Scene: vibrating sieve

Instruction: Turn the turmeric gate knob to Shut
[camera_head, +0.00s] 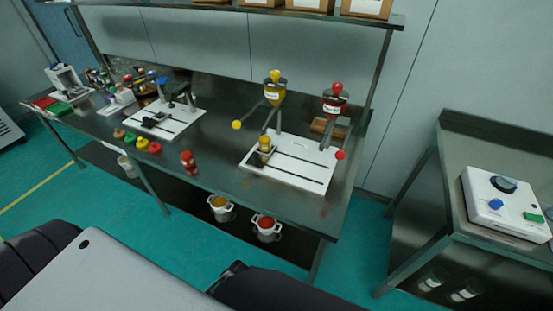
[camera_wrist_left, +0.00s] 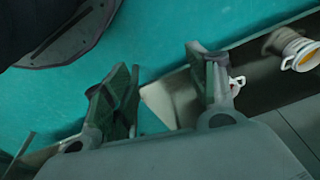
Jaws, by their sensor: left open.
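The yellow hopper (camera_head: 274,92), which seems to be the turmeric one, stands on a white base plate (camera_head: 310,180) on the steel bench. Its lever ends in a yellow ball knob (camera_head: 237,125), out to the hopper's left. Any gate position marks are too small to read. A small yellow-topped jar (camera_head: 265,146) stands below the hopper. My left gripper (camera_wrist_left: 165,85) shows only in the left wrist view, open and empty, over the green floor and away from the knob. My right gripper is in neither view.
A red hopper (camera_head: 335,103) with a red ball knob (camera_head: 340,155) stands just right of the yellow one. A red jar (camera_head: 188,162) stands near the bench's front edge. Two white buckets (camera_head: 267,232) sit on the lower shelf. A white control box (camera_head: 508,205) is on the right table.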

